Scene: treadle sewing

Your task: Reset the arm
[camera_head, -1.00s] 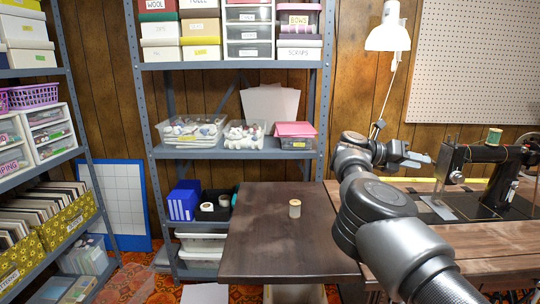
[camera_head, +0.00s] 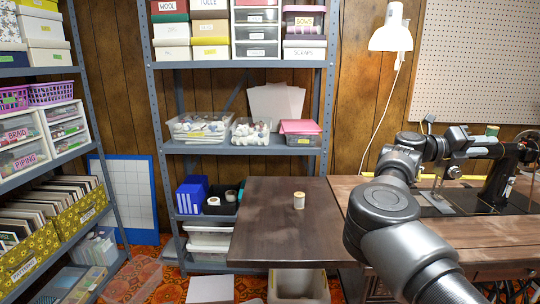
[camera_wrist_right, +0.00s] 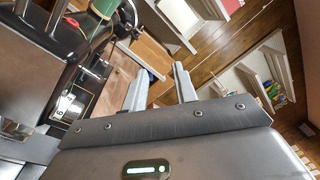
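My right arm (camera_head: 385,205) comes in from the lower right in the head view and bends out over the sewing table. My right gripper (camera_head: 492,146) is in front of the upper part of the black sewing machine (camera_head: 500,185), partly covering it; I cannot tell whether they touch. In the right wrist view its two fingers (camera_wrist_right: 160,88) stand apart with nothing between them, so it is open. My left gripper is not in view.
A green spool (camera_head: 492,130) tops the machine and shows close by in the wrist view (camera_wrist_right: 90,55). A white lamp (camera_head: 391,35) hangs above. Shelves (camera_head: 235,150) stand behind.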

